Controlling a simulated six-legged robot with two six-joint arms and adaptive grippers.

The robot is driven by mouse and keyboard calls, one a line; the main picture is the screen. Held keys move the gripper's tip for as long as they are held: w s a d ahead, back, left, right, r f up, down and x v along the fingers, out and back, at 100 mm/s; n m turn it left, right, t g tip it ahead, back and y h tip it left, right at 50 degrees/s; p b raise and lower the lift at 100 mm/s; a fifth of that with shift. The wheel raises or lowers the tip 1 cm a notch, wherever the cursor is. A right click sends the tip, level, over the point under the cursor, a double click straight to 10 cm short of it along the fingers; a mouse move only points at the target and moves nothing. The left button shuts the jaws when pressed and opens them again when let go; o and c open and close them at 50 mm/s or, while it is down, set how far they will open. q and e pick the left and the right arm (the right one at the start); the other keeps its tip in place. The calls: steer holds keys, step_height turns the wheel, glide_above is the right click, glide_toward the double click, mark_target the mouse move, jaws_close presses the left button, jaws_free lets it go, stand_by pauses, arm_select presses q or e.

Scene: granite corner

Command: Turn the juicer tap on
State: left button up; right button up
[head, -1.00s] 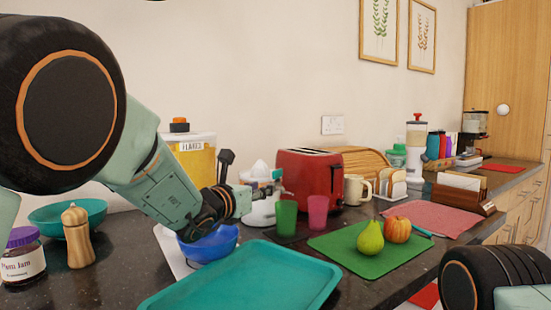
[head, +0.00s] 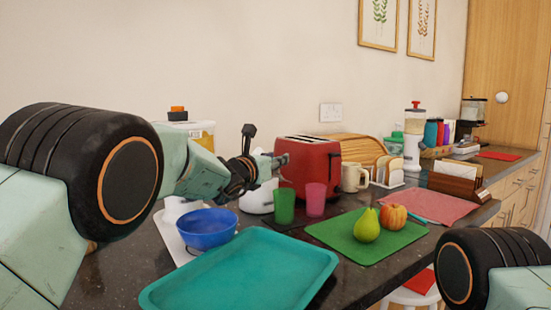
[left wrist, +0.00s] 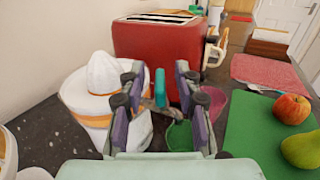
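The white juicer (head: 257,200) stands beside the red toaster, partly hidden behind my left gripper in the head view. In the left wrist view the juicer (left wrist: 92,82) shows its ribbed cone and orange band at the left. A small teal lever, seemingly its tap (left wrist: 160,88), stands upright between my left fingers. My left gripper (head: 274,162) is in front of the juicer's upper part. In the left wrist view the left gripper (left wrist: 160,74) is open, with a finger on each side of the lever; I cannot tell whether they touch it. My right gripper is out of view.
The red toaster (head: 312,165) is close beyond the gripper. A green cup (head: 284,206) and a pink cup (head: 316,199) stand just below it. A blue bowl (head: 207,228), a teal tray (head: 245,275) and a green board with fruit (head: 345,238) are nearer.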

arm_select(q)
steer(key=shift+w+d, duration=0.2)
steer(key=shift+w, duration=0.1)
jaws_close()
stand_by(0.5)
